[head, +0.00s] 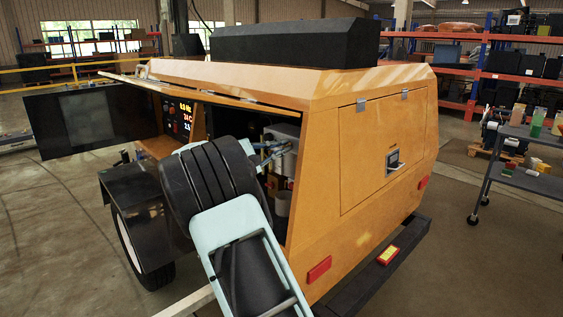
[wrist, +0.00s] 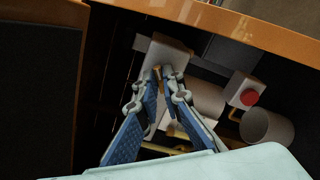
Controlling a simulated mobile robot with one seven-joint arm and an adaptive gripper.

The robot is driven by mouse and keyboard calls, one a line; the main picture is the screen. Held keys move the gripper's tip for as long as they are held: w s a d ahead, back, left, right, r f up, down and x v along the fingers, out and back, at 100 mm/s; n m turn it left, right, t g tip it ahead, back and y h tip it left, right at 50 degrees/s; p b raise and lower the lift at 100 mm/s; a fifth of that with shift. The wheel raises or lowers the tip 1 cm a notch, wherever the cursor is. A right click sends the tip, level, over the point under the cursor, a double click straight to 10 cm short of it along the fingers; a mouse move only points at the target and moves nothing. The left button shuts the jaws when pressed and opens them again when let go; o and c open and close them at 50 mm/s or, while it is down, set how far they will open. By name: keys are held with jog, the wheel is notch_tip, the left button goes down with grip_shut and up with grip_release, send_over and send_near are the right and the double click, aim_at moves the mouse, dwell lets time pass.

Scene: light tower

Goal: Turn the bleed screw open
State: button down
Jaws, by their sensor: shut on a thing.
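My gripper (wrist: 163,73) is inside the open side compartment of the orange light tower (head: 360,160). Its blue-grey fingers close at the tips on a small brass-coloured piece, which I take for the bleed screw (wrist: 157,72). The screw stands at a pale grey block (wrist: 165,50), and most of it is hidden by the fingertips. In the head view my gripper (head: 272,153) shows only partly, beside grey metal parts, and the screw cannot be made out there.
A grey cylinder (wrist: 267,128) and a red button (wrist: 249,97) lie right of the fingers. The orange compartment edge (wrist: 215,15) runs close above. The raised cover (head: 205,89) hangs over the opening. A lit display (head: 180,117) is at its left.

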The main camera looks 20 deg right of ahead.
jog(key=m+b, duration=0.7)
jog(key=b, duration=0.2)
jog(key=shift+f, duration=0.2)
dwell(0.3)
jog(key=c, duration=2.1)
grip_release()
jog(key=shift+r, duration=0.1)
jog(key=shift+a, duration=0.1)
jog(key=v, duration=1.2)
